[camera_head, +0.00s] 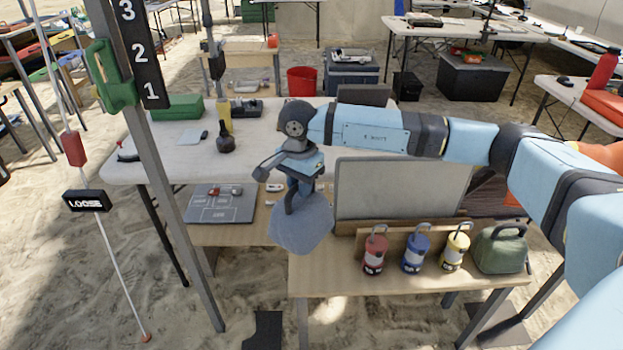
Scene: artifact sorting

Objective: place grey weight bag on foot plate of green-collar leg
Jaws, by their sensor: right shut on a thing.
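My right gripper (301,184) is shut on the grey weight bag (301,226). The bag hangs below the fingers, in front of the gap between the white table and the wooden table's left end. A green collar (113,80) is clamped on a grey metal leg (175,180) at the left, which slants down to the sand. A dark flat plate (265,328) lies on the sand near the bottom edge, right of the leg's lower end. I cannot tell whether it is this leg's foot plate. My left gripper is not in view.
The wooden table (400,285) carries red (375,254), blue (415,253) and yellow (454,251) canisters and a dark green handled bag (500,249). A guy line with a LOOSE tag (86,201) runs at the left. Sand between leg and wooden table is mostly clear.

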